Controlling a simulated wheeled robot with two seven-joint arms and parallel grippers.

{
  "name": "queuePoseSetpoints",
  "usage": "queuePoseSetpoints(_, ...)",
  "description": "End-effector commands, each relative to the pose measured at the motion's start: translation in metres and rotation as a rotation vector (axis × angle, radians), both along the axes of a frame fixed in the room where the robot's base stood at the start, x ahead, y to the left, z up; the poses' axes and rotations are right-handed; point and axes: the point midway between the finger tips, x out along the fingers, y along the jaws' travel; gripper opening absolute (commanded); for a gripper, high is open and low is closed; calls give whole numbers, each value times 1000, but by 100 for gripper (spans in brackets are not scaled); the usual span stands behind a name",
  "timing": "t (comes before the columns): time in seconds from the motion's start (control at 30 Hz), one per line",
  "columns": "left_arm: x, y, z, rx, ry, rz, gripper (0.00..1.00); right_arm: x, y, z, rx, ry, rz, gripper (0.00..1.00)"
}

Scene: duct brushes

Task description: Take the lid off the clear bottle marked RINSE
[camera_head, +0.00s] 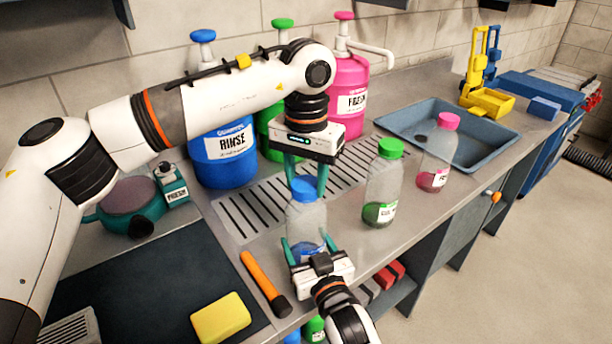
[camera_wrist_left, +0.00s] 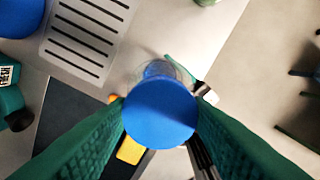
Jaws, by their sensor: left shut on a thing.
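A clear bottle (camera_head: 306,217) with a little blue liquid stands upright near the counter's front edge. Its blue label is mostly hidden by my right gripper, so I cannot read the marking. Its blue lid (camera_head: 303,190) is at the bottle's mouth; I cannot see a gap under it. My left gripper (camera_head: 306,186) comes from above and is shut on the lid. In the left wrist view the round lid (camera_wrist_left: 160,113) sits between the green fingers, with the bottle below. My right gripper (camera_head: 307,247) comes from the front, its fingers against both sides of the bottle's lower body.
A green-lidded bottle (camera_head: 382,185) and a pink-lidded bottle (camera_head: 438,152) stand to the right. A large blue RINSE jug (camera_head: 224,157) stands behind. An orange-handled tool (camera_head: 263,280) and yellow sponge (camera_head: 221,318) lie at the front left. A sink (camera_head: 450,125) lies beyond.

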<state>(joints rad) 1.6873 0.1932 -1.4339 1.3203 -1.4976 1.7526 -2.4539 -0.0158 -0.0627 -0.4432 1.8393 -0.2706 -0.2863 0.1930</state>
Motion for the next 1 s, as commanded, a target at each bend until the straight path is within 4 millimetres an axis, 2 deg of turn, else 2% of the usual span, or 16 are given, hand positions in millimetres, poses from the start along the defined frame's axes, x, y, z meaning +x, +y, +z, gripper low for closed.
queuePoseSetpoints(1.0, 0, 1, 2, -1, 2, 2270, 18, 0, 0, 0, 0, 1, 0, 5)
